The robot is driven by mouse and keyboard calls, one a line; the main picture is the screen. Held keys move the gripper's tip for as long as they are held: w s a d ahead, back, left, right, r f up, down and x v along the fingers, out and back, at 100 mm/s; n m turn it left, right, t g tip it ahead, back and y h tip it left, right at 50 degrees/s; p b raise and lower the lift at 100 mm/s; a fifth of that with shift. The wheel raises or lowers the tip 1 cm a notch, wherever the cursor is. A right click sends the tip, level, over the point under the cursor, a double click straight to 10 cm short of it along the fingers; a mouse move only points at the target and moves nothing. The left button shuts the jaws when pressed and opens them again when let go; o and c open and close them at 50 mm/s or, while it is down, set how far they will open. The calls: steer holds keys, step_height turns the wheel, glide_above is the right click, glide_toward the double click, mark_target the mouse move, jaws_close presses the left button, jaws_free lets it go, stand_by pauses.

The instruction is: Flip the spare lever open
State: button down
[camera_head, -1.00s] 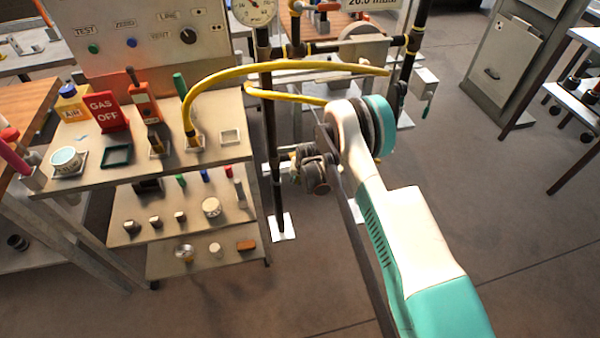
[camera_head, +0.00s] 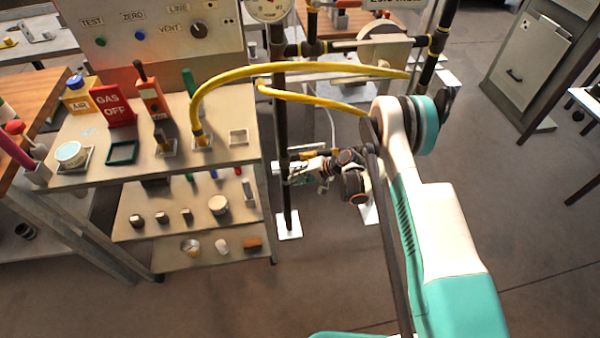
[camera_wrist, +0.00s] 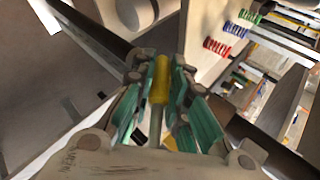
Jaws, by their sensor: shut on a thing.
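In the wrist view, the teal fingers of my gripper (camera_wrist: 157,88) are closed around a yellow cylindrical handle (camera_wrist: 160,78), which looks like the sleeve of a lever. A thin grey rod seems to run from it toward my palm. In the head view, my gripper (camera_head: 303,172) is low among the dark pipes, close to the upright pipe (camera_head: 284,130). The lever cannot be made out clearly there, and its angle and any label are not readable.
A metal cart (camera_head: 220,168) with a yellow hose (camera_head: 300,68), a red GAS OFF sign (camera_head: 111,104) and small parts stands at left. Open floor (camera_head: 520,210) lies at right.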

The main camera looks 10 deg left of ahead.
stand_by(0.3)
steer(key=c, duration=1.6)
jaws_free()
steer(key=shift+o, duration=0.2)
steer(key=shift+r, duration=0.1)
steer(key=v, duration=1.2)
steer(key=shift+c, duration=0.5)
